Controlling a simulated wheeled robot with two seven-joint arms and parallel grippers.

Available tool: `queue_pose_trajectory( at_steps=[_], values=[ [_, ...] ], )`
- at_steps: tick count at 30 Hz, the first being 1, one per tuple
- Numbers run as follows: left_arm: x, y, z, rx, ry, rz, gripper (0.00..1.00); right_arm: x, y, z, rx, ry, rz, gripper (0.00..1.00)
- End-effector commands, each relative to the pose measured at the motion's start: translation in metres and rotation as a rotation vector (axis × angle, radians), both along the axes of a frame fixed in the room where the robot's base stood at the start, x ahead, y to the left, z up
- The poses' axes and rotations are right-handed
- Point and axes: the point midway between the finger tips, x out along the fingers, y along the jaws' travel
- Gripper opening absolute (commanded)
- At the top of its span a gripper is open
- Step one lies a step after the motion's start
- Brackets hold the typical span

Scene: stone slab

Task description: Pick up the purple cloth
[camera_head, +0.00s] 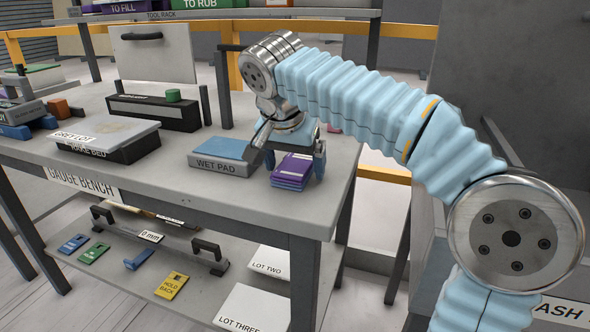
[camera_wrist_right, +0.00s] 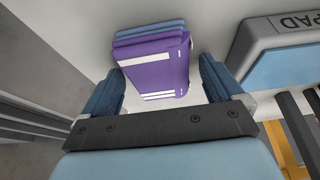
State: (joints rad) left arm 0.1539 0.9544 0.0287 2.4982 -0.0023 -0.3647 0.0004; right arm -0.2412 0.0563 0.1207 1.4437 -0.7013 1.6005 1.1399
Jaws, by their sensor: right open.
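The purple cloth (camera_head: 291,171) lies folded in a small stack on the grey bench top, right of the wet pad, near the bench's right end. In the right wrist view the purple cloth (camera_wrist_right: 153,68) shows white stripes, with blue-grey layers at its far edge. My right gripper (camera_head: 293,165) is above and around the stack, fingers pointing down. In the wrist view its two blue fingers (camera_wrist_right: 157,85) are spread apart, one toward each side of the cloth, with nothing held. Whether the fingers touch the cloth is not clear. My left gripper is not in view.
The wet pad (camera_head: 222,157) block stands close on the left of the cloth. Further left are the rake bed (camera_head: 108,140) and a black box (camera_head: 153,112) with a green piece. The lower shelf (camera_head: 190,284) holds coloured tags and a handled bar. Bench front right is clear.

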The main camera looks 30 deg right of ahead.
Motion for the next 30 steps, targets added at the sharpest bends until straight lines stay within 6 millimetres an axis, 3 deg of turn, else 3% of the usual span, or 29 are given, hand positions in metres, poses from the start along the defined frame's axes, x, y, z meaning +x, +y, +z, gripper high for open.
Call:
queue_pose_trajectory(
  at_steps=[2,12,14,23,28,30],
  values=[
    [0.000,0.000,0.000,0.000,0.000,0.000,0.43,0.000,0.000,-0.001,0.000,0.000,0.000,0.91],
    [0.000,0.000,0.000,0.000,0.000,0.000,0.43,0.000,0.000,-0.001,0.000,0.000,0.000,0.38],
    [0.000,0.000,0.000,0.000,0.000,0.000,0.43,0.000,0.000,-0.001,0.000,0.000,0.000,0.33],
    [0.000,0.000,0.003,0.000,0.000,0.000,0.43,0.000,0.000,0.007,0.000,0.000,0.000,0.33],
    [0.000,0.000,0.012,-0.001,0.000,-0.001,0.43,0.001,0.000,0.038,0.002,-0.004,0.000,0.33],
    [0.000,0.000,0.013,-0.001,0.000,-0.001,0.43,-0.013,0.005,0.054,0.001,-0.005,0.002,0.33]
  ],
)
